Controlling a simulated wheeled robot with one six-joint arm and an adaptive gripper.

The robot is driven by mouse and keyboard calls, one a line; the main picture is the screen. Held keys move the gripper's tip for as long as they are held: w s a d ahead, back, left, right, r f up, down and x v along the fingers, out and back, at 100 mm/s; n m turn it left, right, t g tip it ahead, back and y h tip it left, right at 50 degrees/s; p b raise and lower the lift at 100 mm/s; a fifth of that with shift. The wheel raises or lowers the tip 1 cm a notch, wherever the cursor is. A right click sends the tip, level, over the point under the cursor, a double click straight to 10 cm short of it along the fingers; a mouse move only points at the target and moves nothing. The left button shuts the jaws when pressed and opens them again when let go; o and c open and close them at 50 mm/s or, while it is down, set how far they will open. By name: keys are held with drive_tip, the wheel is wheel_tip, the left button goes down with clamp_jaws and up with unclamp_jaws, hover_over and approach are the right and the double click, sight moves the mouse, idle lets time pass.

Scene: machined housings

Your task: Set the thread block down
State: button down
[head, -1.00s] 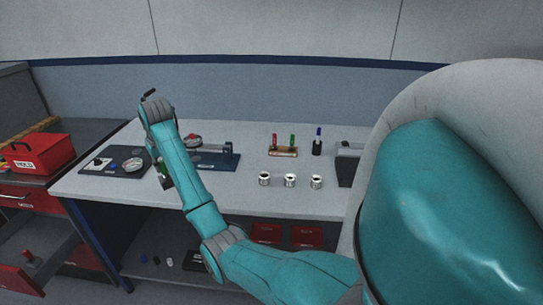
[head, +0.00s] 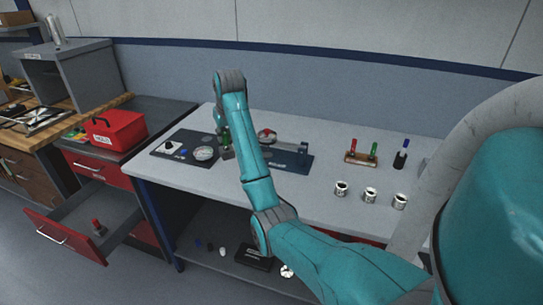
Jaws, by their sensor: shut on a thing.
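My gripper (head: 224,138) hangs below the raised end of my arm, over the left part of the grey workbench (head: 325,188). It is largely hidden behind my forearm. Only a small dark and greenish part shows at the forearm's left edge, between two dark mats. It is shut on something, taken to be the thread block. The block itself is too small and covered to make out, and I cannot tell whether it touches the bench.
A dark mat (head: 168,149) with a round dial lies left of my gripper. A blue-black fixture plate (head: 298,163) lies right. Three white cups (head: 370,195) and a marker rack (head: 361,156) stand farther right. A red toolbox (head: 116,131) sits above an open drawer (head: 112,213).

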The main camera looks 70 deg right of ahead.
sight(228, 159)
drive_tip(key=shift+f, duration=4.9)
drive_tip(key=shift+f, duration=0.15)
drive_tip(key=c, duration=1)
unclamp_jaws()
